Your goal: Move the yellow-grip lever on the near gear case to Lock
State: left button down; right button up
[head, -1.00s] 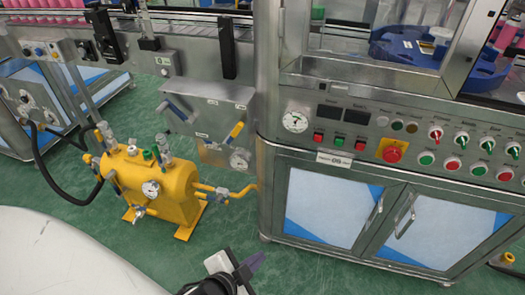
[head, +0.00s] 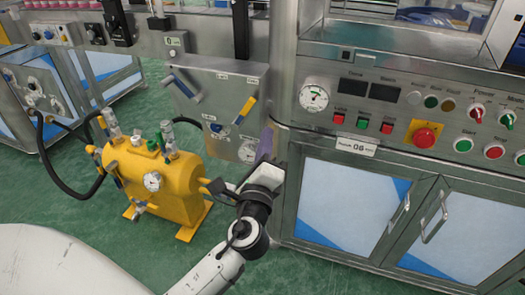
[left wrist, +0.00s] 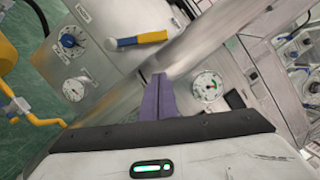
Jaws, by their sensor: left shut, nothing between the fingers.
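The yellow-grip lever (head: 246,107) is on the front of the grey gear case (head: 205,108), its yellow end pointing up and right from a blue lower part. It also shows in the left wrist view (left wrist: 150,38), with its yellow end to the right. Small labels on the case are too small to read. My left gripper (head: 267,140) is shut and empty, its purple fingers just right of and below the lever, apart from it. In the left wrist view the closed fingers (left wrist: 158,80) point toward the case, below the lever. My right gripper is not in view.
Gauges (head: 248,151) sit below the yellow-grip lever. A yellow tank (head: 165,180) with pipes stands below left. The steel cabinet (head: 330,150) with buttons and a red emergency knob (head: 424,137) is close on the right.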

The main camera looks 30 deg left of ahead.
aim_at(244, 112)
pick_arm(q)
jog(key=shift+w+a+r+p, duration=0.15)
jog(key=shift+w+a+r, duration=0.3)
jog(key=shift+a, duration=0.4)
jog(key=shift+w+a+r+p, duration=0.15)
jog(key=shift+w+a+r, duration=0.25)
jog(key=shift+a, duration=0.45)
jog(key=shift+w+a+r+p, duration=0.15)
jog(key=shift+w+a+r, duration=0.25)
jog(key=shift+a, duration=0.45)
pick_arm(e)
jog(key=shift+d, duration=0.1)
pick_arm(q)
jog(key=shift+w, duration=0.1)
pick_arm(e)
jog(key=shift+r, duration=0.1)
